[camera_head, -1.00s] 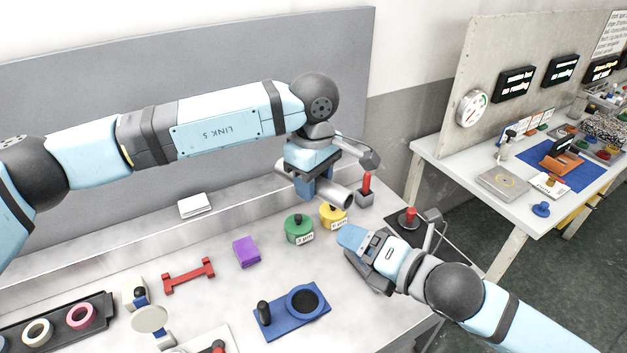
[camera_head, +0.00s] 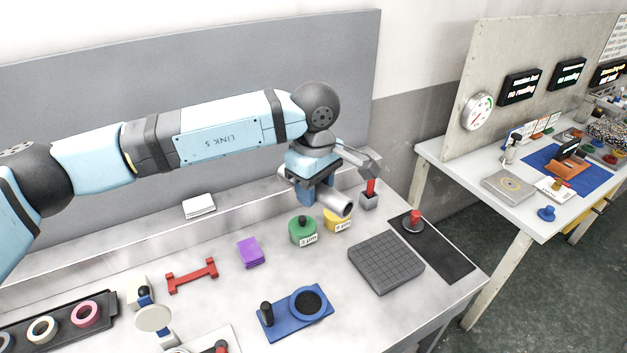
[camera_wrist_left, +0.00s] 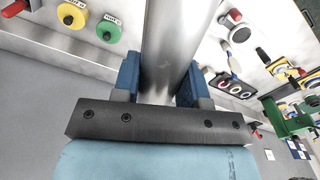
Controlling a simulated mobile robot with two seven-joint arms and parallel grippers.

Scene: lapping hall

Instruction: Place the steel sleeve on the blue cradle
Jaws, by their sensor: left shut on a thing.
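The steel sleeve (camera_head: 338,204) is a shiny grey tube held in my left gripper (camera_head: 312,193), above the back right of the bench. Part of the sleeve is hidden by the gripper in the head view. I cannot make out a blue cradle for certain; a blue base with a dark round ring and black knob (camera_head: 283,320) lies at the front of the bench. My right gripper is out of view.
Green (camera_head: 302,231) and yellow (camera_head: 337,222) pots stand just below the sleeve. A red two-ended stand (camera_head: 191,276), a purple block (camera_head: 250,252), a dark grooved plate (camera_head: 386,263) and a black mat (camera_head: 445,255) lie on the bench. A second table (camera_head: 470,170) stands at the right.

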